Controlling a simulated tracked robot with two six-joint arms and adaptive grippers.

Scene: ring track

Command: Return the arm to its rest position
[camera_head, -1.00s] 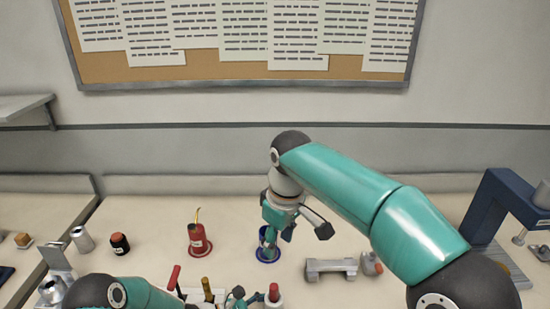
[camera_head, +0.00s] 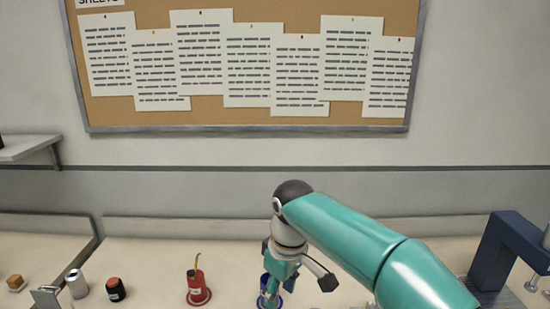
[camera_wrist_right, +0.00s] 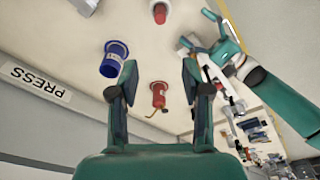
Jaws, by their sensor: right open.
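My right arm reaches in from the right in the head view, bent at its wrist. Its gripper (camera_head: 277,285) points down, in front of or above the blue can (camera_head: 267,284), which it partly covers. In the right wrist view the two fingers of this gripper (camera_wrist_right: 157,80) stand well apart with nothing between them. The blue can (camera_wrist_right: 115,57) shows there beyond the left finger, clear of it.
A red can with a thin spout (camera_head: 196,284) stands left of the blue can. A dark jar (camera_head: 115,289) and a silver can (camera_head: 77,284) stand farther left. A dark blue press frame (camera_head: 492,255) stands at the right. A pinboard (camera_head: 250,128) hangs on the wall.

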